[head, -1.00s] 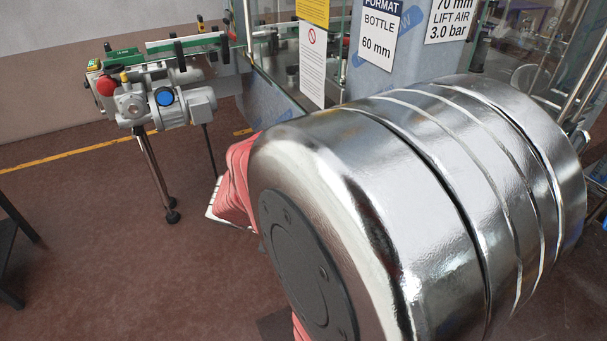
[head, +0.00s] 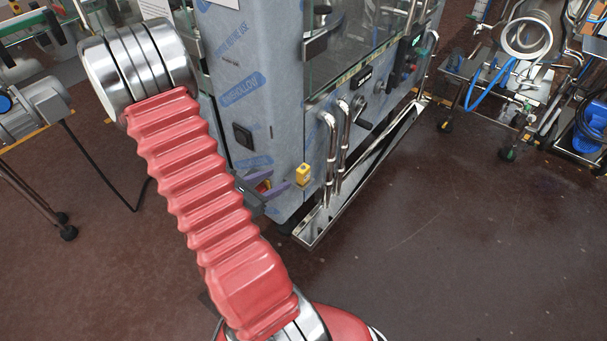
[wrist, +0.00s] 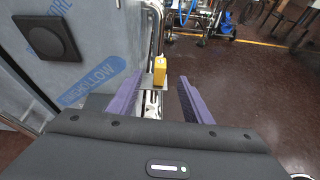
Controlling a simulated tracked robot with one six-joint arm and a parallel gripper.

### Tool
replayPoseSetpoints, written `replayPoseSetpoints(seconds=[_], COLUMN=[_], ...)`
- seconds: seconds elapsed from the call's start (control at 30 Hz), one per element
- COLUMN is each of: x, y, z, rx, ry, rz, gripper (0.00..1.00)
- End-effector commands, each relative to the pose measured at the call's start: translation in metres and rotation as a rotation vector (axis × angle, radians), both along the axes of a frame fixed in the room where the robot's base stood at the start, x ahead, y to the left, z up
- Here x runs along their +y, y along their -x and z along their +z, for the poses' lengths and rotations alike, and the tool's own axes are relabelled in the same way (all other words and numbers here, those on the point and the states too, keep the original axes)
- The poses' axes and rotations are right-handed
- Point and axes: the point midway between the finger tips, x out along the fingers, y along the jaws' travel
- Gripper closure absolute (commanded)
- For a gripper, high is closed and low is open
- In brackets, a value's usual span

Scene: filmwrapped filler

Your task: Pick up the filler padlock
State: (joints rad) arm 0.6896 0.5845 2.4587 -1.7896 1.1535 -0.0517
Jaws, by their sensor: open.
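The padlock (head: 303,174) is a small yellow block at the lower corner of the filmwrapped filler (head: 235,90). In the wrist view the yellow padlock (wrist: 160,70) shows ahead, between the lines of my two purple fingers, beside a metal plate. My gripper (head: 276,189) is open with nothing between its fingers. In the head view its fingertips are just left of the padlock and point towards it. In the wrist view my gripper (wrist: 155,97) has one finger on each side, apart from the padlock. The padlock's shackle cannot be made out.
Bent steel pipes (head: 335,140) and a long steel tray (head: 350,185) stand right of the padlock. A glass-fronted cabinet rises above. Trolleys with a blue hose (head: 487,85) are at the back right. The brown floor (head: 440,240) is clear at the front right.

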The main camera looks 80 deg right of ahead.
Motion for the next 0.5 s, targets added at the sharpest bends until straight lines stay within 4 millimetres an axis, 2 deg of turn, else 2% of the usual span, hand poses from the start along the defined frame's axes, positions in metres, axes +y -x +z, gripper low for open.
replayPoseSetpoints(seconds=[0.13, 0.5], x=[-0.0052, -0.0063], y=[0.0042, 0.004], z=[-0.0147, -0.016], rx=[0.041, 0.045], ry=[-0.018, -0.018], rz=[0.035, 0.042], gripper=[0.55, 0.55])
